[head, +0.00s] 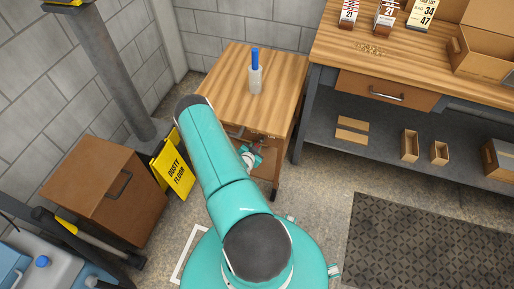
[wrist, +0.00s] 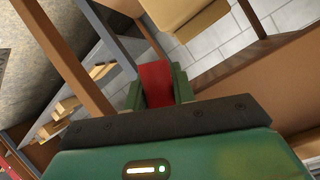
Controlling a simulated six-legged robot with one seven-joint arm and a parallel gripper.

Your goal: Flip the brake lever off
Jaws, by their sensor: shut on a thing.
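A red piece (wrist: 155,82), which looks like the brake lever, sits between the two green fingers of my gripper (wrist: 158,95) in the wrist view. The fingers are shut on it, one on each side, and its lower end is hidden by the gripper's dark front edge. In the head view my gripper (head: 249,157) is small and partly hidden behind my arm, beside the front of the small wooden cart (head: 222,75). A bit of red shows there, too small to make out the lever's position.
A blue-topped bottle (head: 255,75) stands on the cart. A workbench (head: 330,45) with a lower shelf is at the right. A yellow floor sign (head: 173,168) and a brown cabinet (head: 95,195) stand at the left. A dark mat (head: 430,240) lies on open floor.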

